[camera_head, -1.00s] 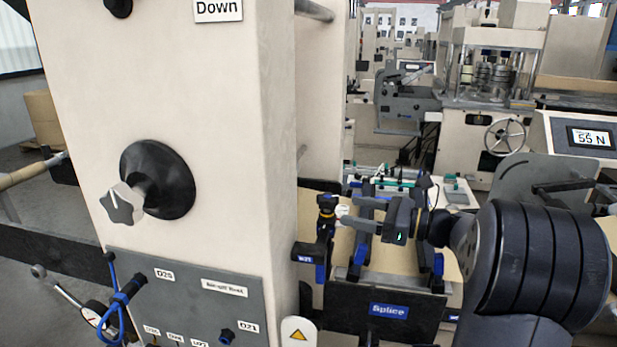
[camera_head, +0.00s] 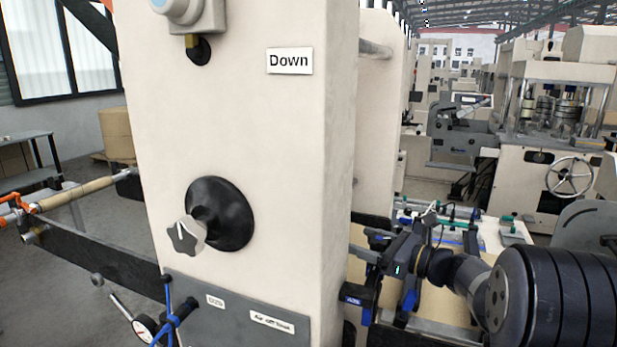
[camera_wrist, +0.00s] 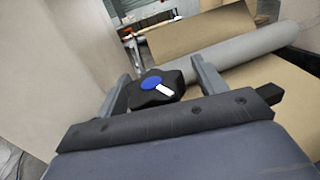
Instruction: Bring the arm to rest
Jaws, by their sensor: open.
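My gripper (camera_head: 360,243) is at the right of the big cream machine column (camera_head: 235,150), with its fingers pointing left. In the wrist view its two fingers (camera_wrist: 168,66) stand apart. A black lobed knob (camera_wrist: 143,97) with a blue cap and a white mark shows between the fingers, near the gripper body. I cannot tell whether the fingers touch it. In the head view I cannot make out this knob. My dark arm reaches in from the lower right.
The column carries a black round knob (camera_head: 222,213) with a grey star handle and a "Down" label (camera_head: 290,61). A grey roller (camera_wrist: 245,50) and brown paper (camera_wrist: 195,32) lie beyond my gripper.

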